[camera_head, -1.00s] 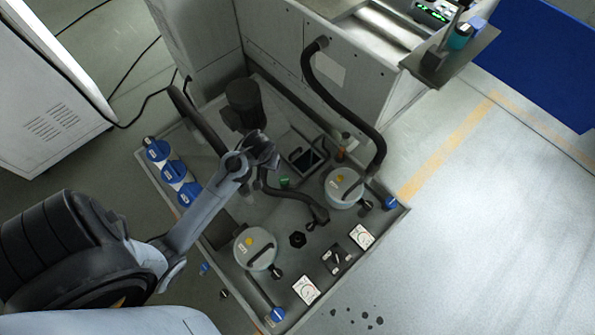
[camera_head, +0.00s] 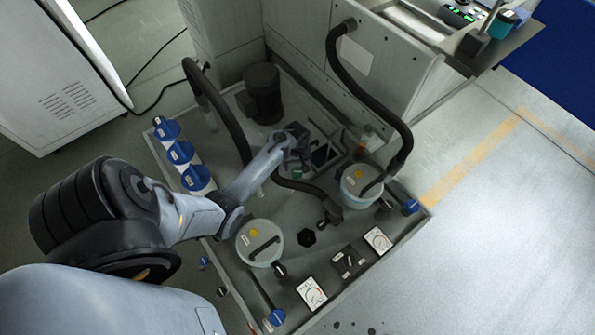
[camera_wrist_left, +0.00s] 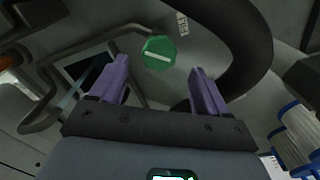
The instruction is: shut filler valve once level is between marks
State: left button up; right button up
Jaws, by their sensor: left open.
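The green round knob (camera_wrist_left: 159,52), with a light bar across its face, is in the left wrist view beside a small label that seems to read FILL (camera_wrist_left: 182,24). My left gripper (camera_wrist_left: 160,88) is open, its two purple fingers apart and empty, with the knob showing beyond the gap and no contact visible. In the head view my left gripper (camera_head: 298,140) hangs over the tray area and largely covers the knob. A framed dark opening (camera_head: 324,154) lies just right of it; it also shows in the wrist view (camera_wrist_left: 86,66). I cannot read level or marks. My right gripper is not in view.
A thick black hose (camera_head: 382,108) arches at the right, another (camera_head: 222,112) at the left. A dark cylindrical motor (camera_head: 263,94), lidded round canisters (camera_head: 260,243), blue-capped cylinders (camera_head: 181,153) and gauges (camera_head: 378,240) crowd the tray. Open floor (camera_head: 500,240) lies right.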

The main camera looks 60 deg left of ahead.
aim_at(297, 171)
pick_arm(q)
jog(key=shift+f+b, duration=0.6)
jog(key=shift+f, duration=1.75)
jog(key=c, duration=1)
jog(key=shift+c, duration=0.2)
